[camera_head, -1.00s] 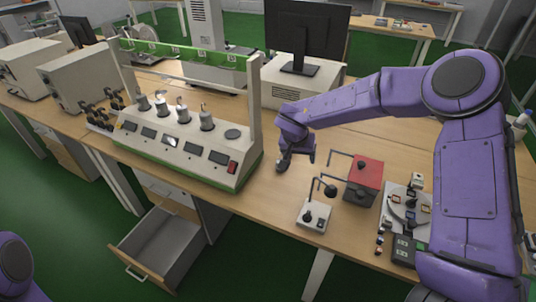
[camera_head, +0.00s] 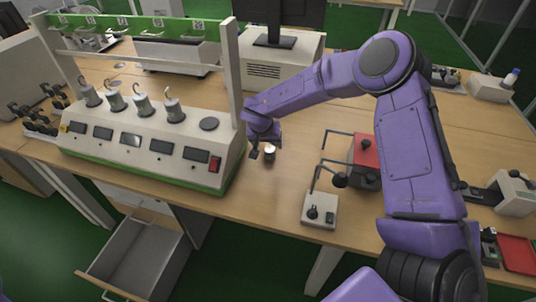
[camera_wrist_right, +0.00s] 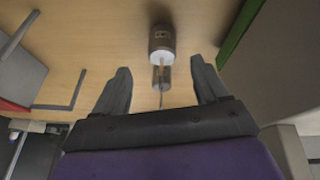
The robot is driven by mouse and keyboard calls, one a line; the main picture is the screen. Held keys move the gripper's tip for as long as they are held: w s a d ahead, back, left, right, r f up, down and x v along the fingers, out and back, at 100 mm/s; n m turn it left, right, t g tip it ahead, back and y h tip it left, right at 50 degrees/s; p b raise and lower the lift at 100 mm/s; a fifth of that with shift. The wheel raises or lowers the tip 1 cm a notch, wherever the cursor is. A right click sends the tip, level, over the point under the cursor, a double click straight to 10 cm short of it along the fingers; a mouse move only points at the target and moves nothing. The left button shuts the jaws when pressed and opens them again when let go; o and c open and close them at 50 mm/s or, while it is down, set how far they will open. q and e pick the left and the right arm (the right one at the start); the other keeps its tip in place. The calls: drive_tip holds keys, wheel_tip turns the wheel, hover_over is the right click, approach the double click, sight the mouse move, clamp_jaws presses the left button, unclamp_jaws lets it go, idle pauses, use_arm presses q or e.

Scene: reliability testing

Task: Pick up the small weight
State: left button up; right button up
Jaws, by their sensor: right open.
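The small weight (camera_head: 269,150) stands on the wooden table, just right of the long test machine. In the right wrist view it is a metal cylinder (camera_wrist_right: 162,40) with a label, a narrower part and a thin rod pointing towards me. My right gripper (camera_head: 262,147) is at the weight and partly hides it in the head view. In the right wrist view my right gripper (camera_wrist_right: 161,78) is open, with one finger on each side of the narrower part and rod. Contact cannot be made out. My left gripper is out of view.
The test machine (camera_head: 135,150) holds several similar hooked weights (camera_head: 115,102) on top. Right of my gripper are a small white box (camera_head: 319,209) with a bent arm and a red-topped box (camera_head: 366,152). An open drawer (camera_head: 140,262) juts out below the table.

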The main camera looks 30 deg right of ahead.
sight(269, 147)
drive_tip(key=x, duration=0.5)
drive_tip(key=shift+w+f+p, duration=0.3)
drive_tip(key=shift+w+p, duration=0.05)
drive_tip(key=shift+p, duration=0.05)
drive_tip(key=shift+r, duration=0.15)
clamp_jaws()
